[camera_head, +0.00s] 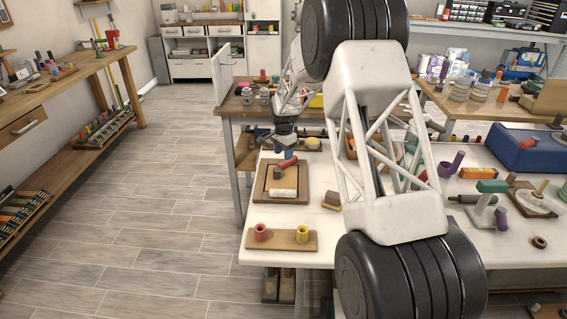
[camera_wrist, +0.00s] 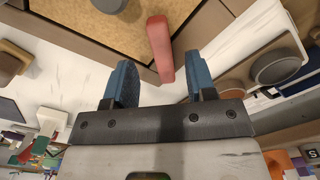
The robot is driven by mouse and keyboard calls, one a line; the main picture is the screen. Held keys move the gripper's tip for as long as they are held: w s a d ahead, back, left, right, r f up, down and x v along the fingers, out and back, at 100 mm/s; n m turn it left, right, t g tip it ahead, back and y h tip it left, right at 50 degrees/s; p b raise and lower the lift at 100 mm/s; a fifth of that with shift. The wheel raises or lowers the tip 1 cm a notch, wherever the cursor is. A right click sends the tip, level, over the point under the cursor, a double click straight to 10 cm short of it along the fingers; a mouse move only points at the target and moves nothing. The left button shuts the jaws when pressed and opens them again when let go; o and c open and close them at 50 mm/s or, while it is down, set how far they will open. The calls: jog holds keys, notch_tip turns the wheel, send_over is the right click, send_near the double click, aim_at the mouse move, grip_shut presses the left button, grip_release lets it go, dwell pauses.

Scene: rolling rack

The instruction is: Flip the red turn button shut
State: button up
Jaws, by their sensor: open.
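The red turn button (camera_wrist: 159,48) is a narrow red bar on a wooden frame (camera_wrist: 120,50) around a cork-coloured panel (camera_wrist: 135,12). A dark grey knob (camera_wrist: 84,10) stands on the panel. The bar points roughly lengthwise between my fingers. In the head view the red button (camera_head: 288,162) shows at the back of the framed wooden board on the white bench. My gripper (camera_wrist: 159,78) is open, with blue fingers either side of the bar's near end and no visible contact. In the head view it (camera_head: 285,148) is just behind the button, partly hard to make out.
A wooden block with a red cup (camera_head: 261,232) and a yellow cup (camera_head: 302,233) stands at the bench's front edge. My arm hides the bench's middle.

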aim_at(284, 162)
jog(key=shift+f, duration=2.5)
grip_shut()
